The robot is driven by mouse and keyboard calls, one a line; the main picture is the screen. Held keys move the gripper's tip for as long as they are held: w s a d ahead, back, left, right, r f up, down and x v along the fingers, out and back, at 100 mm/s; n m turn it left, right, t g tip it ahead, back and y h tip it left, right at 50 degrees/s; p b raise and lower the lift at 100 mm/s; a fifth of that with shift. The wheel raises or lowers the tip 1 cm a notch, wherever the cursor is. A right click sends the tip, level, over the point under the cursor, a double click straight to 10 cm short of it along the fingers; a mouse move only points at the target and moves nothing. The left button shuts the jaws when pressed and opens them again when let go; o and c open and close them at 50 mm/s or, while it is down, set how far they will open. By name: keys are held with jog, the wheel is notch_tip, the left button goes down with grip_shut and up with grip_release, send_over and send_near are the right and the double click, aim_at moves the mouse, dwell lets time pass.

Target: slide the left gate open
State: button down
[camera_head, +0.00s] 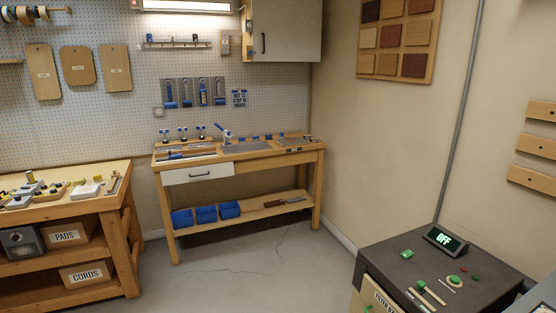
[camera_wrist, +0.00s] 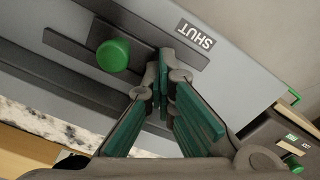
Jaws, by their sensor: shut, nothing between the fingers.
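In the wrist view, a green round knob (camera_wrist: 113,55) stands out from a dark sliding strip (camera_wrist: 72,52) on a grey panel (camera_wrist: 230,75). A label reading SHUT (camera_wrist: 195,34) is on the panel, right of the knob. My gripper (camera_wrist: 158,77) has its fingers together with nothing between them. In the picture its tips lie just right of and below the knob; I cannot tell whether they touch it. Which part is the left gate is not clear from this close view. My gripper is not seen in the head view.
In the head view, a dark-topped cabinet (camera_head: 390,258) with an OFF display (camera_head: 445,239) stands at the lower right. A workbench (camera_head: 262,154) stands at the back, and a wooden table (camera_head: 70,205) at the left.

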jog(key=shift+s+d+p, duration=0.3)
jog(key=shift+s+p, duration=0.1)
jog(key=shift+s, duration=0.45)
jog(key=shift+s+d+p, duration=0.25)
jog(key=shift+s+p, duration=0.15)
jog(key=shift+s, duration=0.4)
jog(key=shift+w+f, duration=0.1)
jog(key=shift+w+a, duration=0.25)
jog(key=shift+w, duration=0.25)
notch_tip(320, 180, up, 8)
jog(key=p, duration=0.4)
jog(key=shift+w, duration=0.1)
